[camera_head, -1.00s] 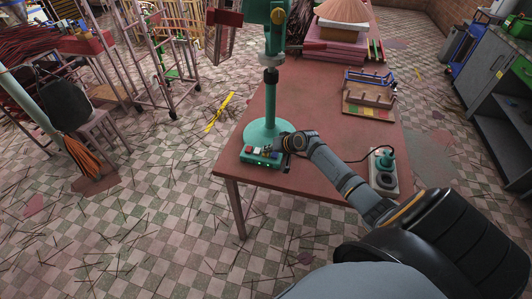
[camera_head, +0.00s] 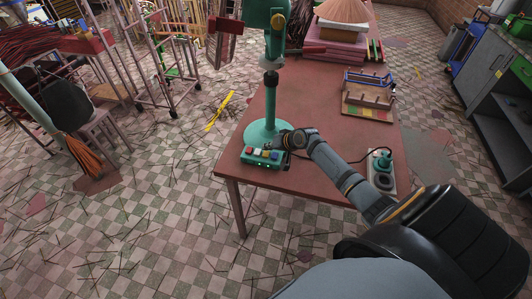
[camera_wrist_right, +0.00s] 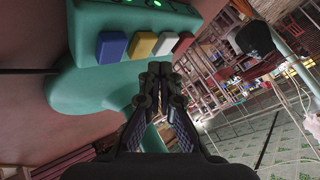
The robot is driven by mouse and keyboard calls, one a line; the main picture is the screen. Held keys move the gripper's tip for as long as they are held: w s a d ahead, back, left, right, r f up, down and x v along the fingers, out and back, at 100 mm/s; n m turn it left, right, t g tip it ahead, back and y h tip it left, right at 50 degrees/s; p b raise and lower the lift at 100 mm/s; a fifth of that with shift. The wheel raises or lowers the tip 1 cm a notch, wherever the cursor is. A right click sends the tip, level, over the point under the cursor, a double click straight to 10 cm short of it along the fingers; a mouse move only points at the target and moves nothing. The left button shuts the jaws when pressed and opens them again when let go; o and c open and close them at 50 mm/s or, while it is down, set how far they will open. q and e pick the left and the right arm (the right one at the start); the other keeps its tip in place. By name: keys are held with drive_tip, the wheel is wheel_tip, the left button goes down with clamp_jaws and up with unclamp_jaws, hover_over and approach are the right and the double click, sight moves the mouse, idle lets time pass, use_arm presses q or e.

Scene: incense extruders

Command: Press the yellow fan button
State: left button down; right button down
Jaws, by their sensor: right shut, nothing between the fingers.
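The green button box (camera_head: 255,162) sits at the near left corner of the table, in front of the round green fan base. It carries red, white, yellow and blue buttons. The yellow fan button (camera_head: 263,154) is now uncovered. In the right wrist view the yellow button (camera_wrist_right: 142,43) stands between the blue (camera_wrist_right: 111,47) and white (camera_wrist_right: 165,43) buttons, with lit green lights above them. My right gripper (camera_head: 280,142) is just behind the box, over the fan base. Its fingertips (camera_wrist_right: 159,70) are shut and empty, apart from the yellow button. My left gripper is out of view.
The green fan stand (camera_head: 270,105) rises close beside my right gripper. A socket block (camera_head: 382,180) with a teal plug and cable lies to the right. A wooden rack (camera_head: 369,98) stands farther back. The table middle (camera_head: 310,110) is clear.

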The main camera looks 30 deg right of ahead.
sight(268, 154)
drive_tip(key=shift+r+p, duration=2)
drive_tip(key=shift+r, duration=0.4)
drive_tip(key=shift+f, duration=0.1)
